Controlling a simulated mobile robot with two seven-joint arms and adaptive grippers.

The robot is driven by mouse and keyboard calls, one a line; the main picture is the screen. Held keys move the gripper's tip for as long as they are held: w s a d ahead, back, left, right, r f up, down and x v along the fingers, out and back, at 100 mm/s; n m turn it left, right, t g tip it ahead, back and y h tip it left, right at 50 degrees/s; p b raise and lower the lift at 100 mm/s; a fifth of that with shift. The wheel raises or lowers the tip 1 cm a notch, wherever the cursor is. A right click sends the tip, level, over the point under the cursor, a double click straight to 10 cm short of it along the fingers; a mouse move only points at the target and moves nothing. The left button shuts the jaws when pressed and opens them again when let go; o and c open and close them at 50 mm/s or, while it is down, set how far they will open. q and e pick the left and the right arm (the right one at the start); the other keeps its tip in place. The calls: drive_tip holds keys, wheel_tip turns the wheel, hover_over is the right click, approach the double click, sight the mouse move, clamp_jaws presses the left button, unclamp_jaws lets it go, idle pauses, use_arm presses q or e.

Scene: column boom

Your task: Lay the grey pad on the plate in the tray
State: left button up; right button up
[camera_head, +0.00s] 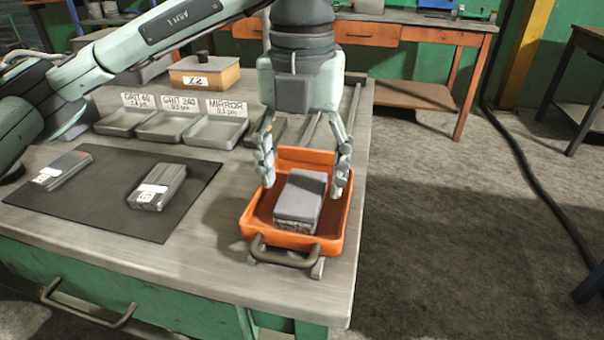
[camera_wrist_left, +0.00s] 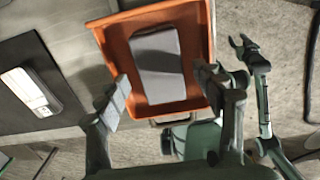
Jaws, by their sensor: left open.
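The orange tray (camera_head: 338,232) stands near the front right corner of the bench. Inside it lies a grey block with a smooth grey top, the pad (camera_head: 303,190), over a darker mottled lower part that looks like the plate (camera_head: 294,222). The pad also shows in the left wrist view (camera_wrist_left: 160,62). My left gripper (camera_head: 304,182) points down over the tray, fingers apart on either side of the pad and not visibly touching it. In the left wrist view, another gripper of mine (camera_wrist_left: 242,48) shows at the right, away from the tray; its jaw gap is unclear.
A dark mat (camera_head: 105,212) at left bears two labelled blocks, one (camera_head: 62,168) farther left and one (camera_head: 158,187) nearer the tray. Labelled grey trays (camera_head: 215,133) and a yellow box (camera_head: 204,75) stand behind. Open floor lies to the right of the bench.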

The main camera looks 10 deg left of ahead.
sight(303, 189)
use_arm(q)
wheel_tip(303, 189, up, 11)
drive_tip(key=shift+r, duration=0.2)
use_arm(e)
drive_tip(key=shift+s+f, duration=0.6)
drive_tip(key=shift+f, duration=0.35)
use_arm(q)
drive_tip(key=shift+d, duration=0.1)
use_arm(e)
drive_tip(key=shift+w+r, duration=0.1)
drive_tip(key=shift+w, duration=0.1)
